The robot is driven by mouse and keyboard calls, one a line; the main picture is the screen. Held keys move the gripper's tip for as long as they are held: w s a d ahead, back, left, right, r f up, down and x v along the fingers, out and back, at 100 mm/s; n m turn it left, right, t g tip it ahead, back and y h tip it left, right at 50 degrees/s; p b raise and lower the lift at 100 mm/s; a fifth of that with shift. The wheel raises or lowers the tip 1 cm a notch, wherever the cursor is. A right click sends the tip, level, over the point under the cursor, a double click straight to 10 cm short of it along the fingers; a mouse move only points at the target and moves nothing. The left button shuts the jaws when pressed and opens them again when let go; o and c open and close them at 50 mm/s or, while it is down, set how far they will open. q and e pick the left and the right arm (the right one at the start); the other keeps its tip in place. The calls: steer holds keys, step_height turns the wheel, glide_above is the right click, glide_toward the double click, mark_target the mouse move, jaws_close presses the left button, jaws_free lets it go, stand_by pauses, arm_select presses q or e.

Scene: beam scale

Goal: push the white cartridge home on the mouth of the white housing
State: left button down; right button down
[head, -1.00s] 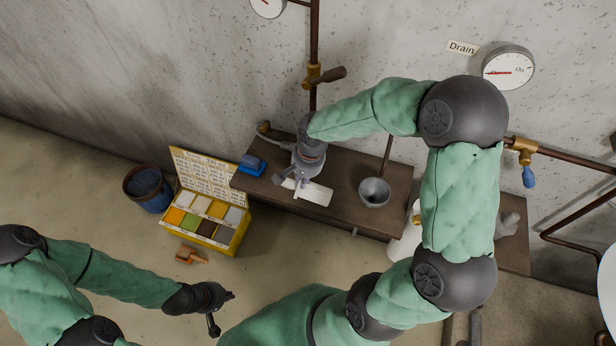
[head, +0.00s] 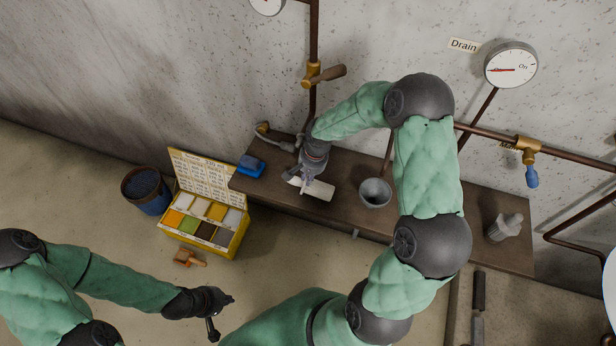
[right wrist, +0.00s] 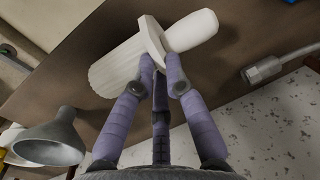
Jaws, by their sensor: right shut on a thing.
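In the right wrist view a ribbed white cartridge (right wrist: 115,72) has a flat collar at its upper right end. My right gripper (right wrist: 160,62) is shut at this collar. A smooth, rounded white piece (right wrist: 192,30) extends beyond the collar in line with it; I cannot tell whether this is the housing or part of the cartridge, and any seam is hidden. In the head view the white cartridge (head: 318,191) lies low over the dark shelf, under my right gripper (head: 308,180). My left gripper (head: 223,315) is empty, fingers apart, away from the shelf at lower left.
A metal funnel (head: 375,192) stands right of the cartridge, a blue block (head: 251,166) to its left. A hose fitting (right wrist: 265,70) is close by. A pale bottle-like thing (head: 504,227) stands at the shelf's (head: 440,190) right. A yellow box (head: 205,222) is on the floor.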

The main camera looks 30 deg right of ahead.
steer(key=shift+r, duration=0.1)
steer(key=shift+f, duration=0.25)
steer(key=c, duration=1.3)
jaws_free()
steer(key=shift+r, duration=0.1)
